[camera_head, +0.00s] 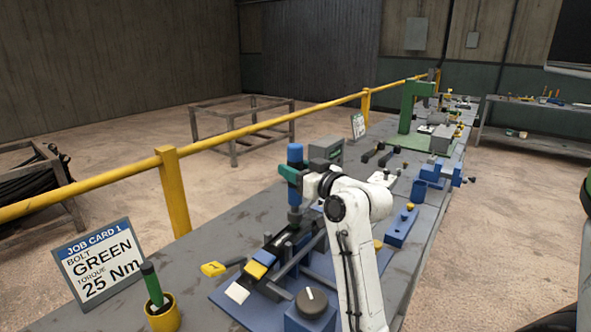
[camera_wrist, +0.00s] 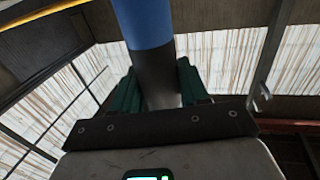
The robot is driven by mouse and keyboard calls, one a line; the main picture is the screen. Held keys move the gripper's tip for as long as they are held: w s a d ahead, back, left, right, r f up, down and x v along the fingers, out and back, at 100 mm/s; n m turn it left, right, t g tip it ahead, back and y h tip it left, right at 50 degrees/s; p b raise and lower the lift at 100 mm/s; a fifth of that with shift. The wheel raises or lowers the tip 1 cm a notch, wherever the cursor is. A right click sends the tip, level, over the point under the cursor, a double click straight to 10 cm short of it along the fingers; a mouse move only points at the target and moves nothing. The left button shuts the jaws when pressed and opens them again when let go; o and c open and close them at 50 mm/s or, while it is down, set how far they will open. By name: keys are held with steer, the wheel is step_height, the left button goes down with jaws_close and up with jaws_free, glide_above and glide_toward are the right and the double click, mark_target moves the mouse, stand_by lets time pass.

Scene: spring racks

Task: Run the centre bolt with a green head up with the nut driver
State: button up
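My gripper (camera_head: 292,174) is shut on the nut driver, a blue-topped upright tool (camera_head: 295,153) with a dark lower part; its blue and dark parts also show between the green fingers in the wrist view (camera_wrist: 145,25). The driver's lower end reaches down to the dark clamped spring pack (camera_head: 284,240) on the blue fixture. The centre bolt and its head cannot be made out there; the driver's lower end covers that spot. I cannot tell whether the driver touches the bolt. A job card (camera_head: 97,264) reads bolt green, torque 25 Nm.
A yellow cup (camera_head: 163,318) holding a green-and-black tool (camera_head: 152,284) stands at the front left. A blue box with a dark knob (camera_head: 311,302) is close to my arm. A yellow rail (camera_head: 240,133) runs along the bench's left side. A green press frame (camera_head: 408,105) stands farther back.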

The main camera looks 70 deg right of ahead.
mark_target(301, 150)
steer(key=shift+r, duration=0.15)
jaws_close()
steer(key=shift+f+b, duration=0.7)
steer(key=shift+f, duration=0.55)
stand_by(1.6)
steer(key=shift+r, duration=0.15)
steer(key=shift+r+p, duration=2.9)
steer(key=shift+r, duration=0.7)
